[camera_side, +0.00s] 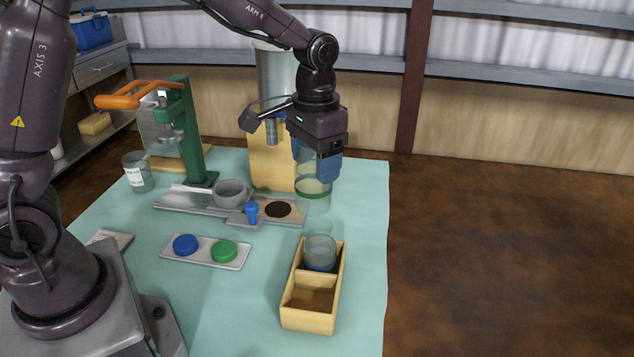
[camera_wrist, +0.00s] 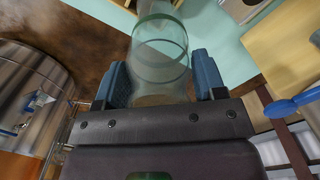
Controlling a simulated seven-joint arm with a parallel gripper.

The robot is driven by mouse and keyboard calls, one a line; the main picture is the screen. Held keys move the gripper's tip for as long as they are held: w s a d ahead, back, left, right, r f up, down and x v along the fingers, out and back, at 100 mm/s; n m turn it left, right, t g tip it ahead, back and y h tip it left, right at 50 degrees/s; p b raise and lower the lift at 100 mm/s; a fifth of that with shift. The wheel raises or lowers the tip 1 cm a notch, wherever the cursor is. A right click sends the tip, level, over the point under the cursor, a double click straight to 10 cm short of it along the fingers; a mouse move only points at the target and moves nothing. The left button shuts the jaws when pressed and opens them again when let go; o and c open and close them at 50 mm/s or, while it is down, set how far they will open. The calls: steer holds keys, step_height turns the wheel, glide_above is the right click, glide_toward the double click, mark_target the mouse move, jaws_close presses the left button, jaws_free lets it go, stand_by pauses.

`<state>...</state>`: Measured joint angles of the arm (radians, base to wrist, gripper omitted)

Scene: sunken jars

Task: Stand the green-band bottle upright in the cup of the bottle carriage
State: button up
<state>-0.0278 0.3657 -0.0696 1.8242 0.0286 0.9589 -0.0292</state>
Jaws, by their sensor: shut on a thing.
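My gripper (camera_side: 316,165) points down with its blue fingers shut on the green-band bottle (camera_side: 313,188), a clear bottle with a green band. The bottle hangs roughly upright, right of the bottle carriage. In the wrist view the clear bottle (camera_wrist: 160,45) sits between the two blue fingers of my gripper (camera_wrist: 160,82). The grey cup (camera_side: 232,192) of the bottle carriage is a round, open-topped ring on the metal rail (camera_side: 180,203), left of my gripper. The cup looks empty, but its inside is only partly visible.
A wooden crate (camera_side: 310,323) stands in front with a blue-band bottle (camera_side: 320,250) in its rear compartment; its front compartment is empty. A tray (camera_side: 205,258) holds blue and green caps. A blue knob (camera_side: 251,210) stands beside the cup. A green press (camera_side: 190,140) rises behind the rail.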

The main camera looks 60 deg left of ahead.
steer(key=s+a+f+m, duration=0.2)
steer(key=s+a+m, duration=0.4)
steer(key=a, duration=0.3)
steer(key=a+f+m, duration=0.2)
steer(key=a+m, duration=0.1)
steer(key=a, duration=0.7)
steer(key=a+f+m, duration=0.2)
steer(key=a+f, duration=0.1)
steer(key=a, duration=0.7)
step_height(320, 180, down, 6)
steer(key=w, duration=0.1)
steer(key=shift+f, duration=0.15)
steer(key=shift+a+f, duration=0.1)
steer(key=shift+f, duration=0.3)
steer(key=o, duration=1.1)
steer(key=shift+r, duration=6.8)
